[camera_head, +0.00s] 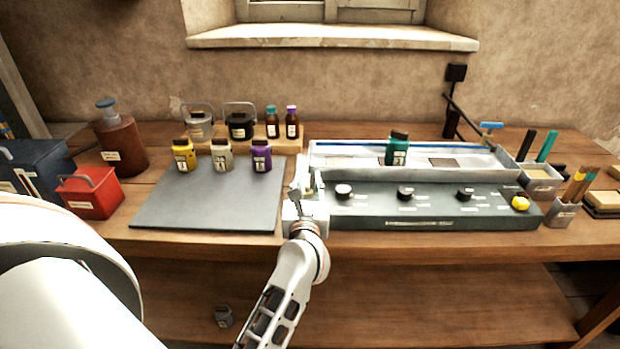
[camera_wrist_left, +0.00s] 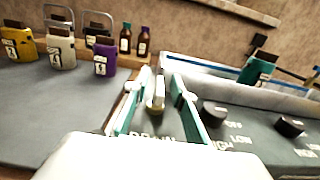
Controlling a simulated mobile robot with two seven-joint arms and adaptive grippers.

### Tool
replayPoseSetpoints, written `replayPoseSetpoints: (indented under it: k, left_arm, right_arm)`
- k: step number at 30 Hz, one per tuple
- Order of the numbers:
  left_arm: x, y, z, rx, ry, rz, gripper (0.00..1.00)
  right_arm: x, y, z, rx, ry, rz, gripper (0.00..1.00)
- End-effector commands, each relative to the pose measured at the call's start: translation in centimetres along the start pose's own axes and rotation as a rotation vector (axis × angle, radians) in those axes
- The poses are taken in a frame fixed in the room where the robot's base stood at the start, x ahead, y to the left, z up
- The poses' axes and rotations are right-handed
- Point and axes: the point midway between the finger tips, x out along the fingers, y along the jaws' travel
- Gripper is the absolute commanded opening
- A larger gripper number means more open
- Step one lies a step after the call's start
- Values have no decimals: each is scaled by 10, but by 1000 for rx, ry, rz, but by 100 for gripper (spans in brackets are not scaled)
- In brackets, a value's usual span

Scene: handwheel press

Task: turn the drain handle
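My left gripper (camera_head: 304,194) is at the left end of the grey bath unit, in the middle of the head view. In the left wrist view the fingers of my left gripper (camera_wrist_left: 156,92) are spread. A small pale upright handle (camera_wrist_left: 157,93), which looks like the drain handle, stands between them with a gap visible on each side. Lettering on the panel below it is partly hidden by the gripper. In the head view my gripper largely covers this handle. My right gripper is not in view.
The bath unit (camera_head: 430,212) has dark knobs and a yellow knob (camera_head: 520,203) to the right. A green bottle (camera_head: 397,150) stands in its trough. A grey mat (camera_head: 210,205) at left bears yellow, beige and purple bottles at its back. The mat's front is clear.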

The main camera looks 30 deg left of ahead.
Motion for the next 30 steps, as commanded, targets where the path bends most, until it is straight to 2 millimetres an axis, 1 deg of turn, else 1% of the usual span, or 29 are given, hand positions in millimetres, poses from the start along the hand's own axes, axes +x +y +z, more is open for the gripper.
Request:
replayPoseSetpoints:
  k: [4,5,6,7,8,14,19,26,30]
  left_arm:
    - [0,0,0,1,0,0,25]
    - [0,0,0,1,0,0,20]
    - [0,0,0,1,0,0,9]
    - [0,0,0,1,-1,0,2]
    - [0,0,0,1,-1,0,0]
    - [0,0,0,1,-1,-1,0]
    - [0,1,1,4,-2,-20,0]
    - [0,1,4,9,-4,-106,0]
    - [1,2,4,11,-4,-192,0]
  right_arm:
    - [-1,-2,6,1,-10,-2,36]
    - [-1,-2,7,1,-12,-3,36]
    - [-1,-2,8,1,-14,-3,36]
    - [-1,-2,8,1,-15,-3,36]
    - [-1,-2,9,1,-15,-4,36]
    - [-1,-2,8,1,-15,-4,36]
    - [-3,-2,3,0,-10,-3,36]
    - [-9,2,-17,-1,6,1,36]
    - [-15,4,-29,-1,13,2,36]
